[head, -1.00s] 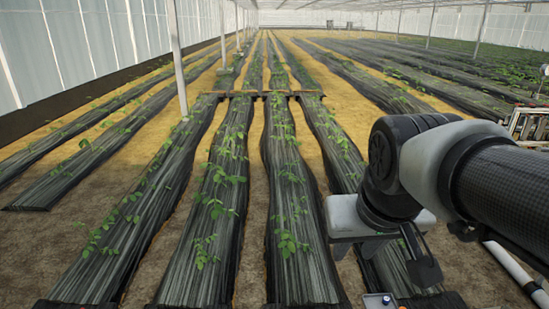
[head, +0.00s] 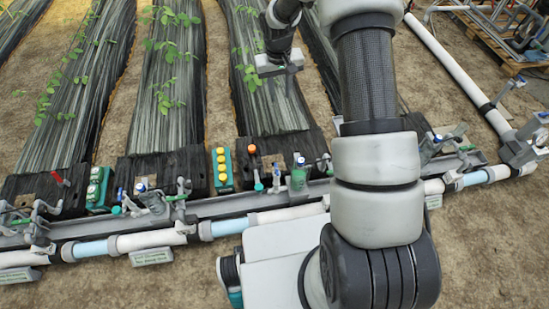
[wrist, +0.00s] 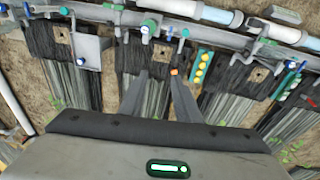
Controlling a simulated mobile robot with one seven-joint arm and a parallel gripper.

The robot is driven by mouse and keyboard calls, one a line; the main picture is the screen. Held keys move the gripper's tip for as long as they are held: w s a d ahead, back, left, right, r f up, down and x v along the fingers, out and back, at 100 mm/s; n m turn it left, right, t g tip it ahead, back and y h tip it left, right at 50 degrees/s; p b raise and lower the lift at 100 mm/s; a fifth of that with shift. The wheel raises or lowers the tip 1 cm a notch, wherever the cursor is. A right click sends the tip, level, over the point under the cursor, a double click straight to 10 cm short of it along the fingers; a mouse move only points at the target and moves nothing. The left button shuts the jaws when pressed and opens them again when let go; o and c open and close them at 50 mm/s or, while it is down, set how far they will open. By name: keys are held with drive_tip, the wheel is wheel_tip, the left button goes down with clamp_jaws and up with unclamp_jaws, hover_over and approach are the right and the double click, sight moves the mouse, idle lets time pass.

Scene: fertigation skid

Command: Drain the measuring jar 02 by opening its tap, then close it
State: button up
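My gripper (head: 279,68) is in the air over the black bed covers in the head view, behind the pipe run. In the wrist view its two fingers (wrist: 160,78) are apart with nothing between them. An orange knob (wrist: 174,72) shows just beyond the fingertips; it also shows in the head view (head: 251,149). A green cup-like vessel (head: 298,180) stands by the rail, with a white upright fitting (head: 276,180) and a teal knob (head: 258,186) to its left. No label reading 02 is legible, so I cannot tell which vessel is jar 02.
A green block with yellow domes (head: 222,166) stands left of these fittings. A grey bracketed fitting (head: 150,204) and a red-handled valve (head: 62,180) are farther left. The white and blue pipe (head: 150,240) crosses in front. A pallet (head: 500,55) is at the upper right.

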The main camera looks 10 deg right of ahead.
drive_tip(key=g+b, duration=0.1)
drive_tip(key=b, duration=0.3)
hover_over(277, 169)
wheel_tip(277, 169, down, 26)
drive_tip(key=shift+y, duration=0.3)
wheel_tip(277, 169, down, 17)
drive_tip(key=b, duration=0.5)
drive_tip(key=shift+w+a+r, duration=0.1)
drive_tip(key=shift+r, duration=0.05)
drive_tip(key=shift+c, duration=0.2)
clamp_jaws()
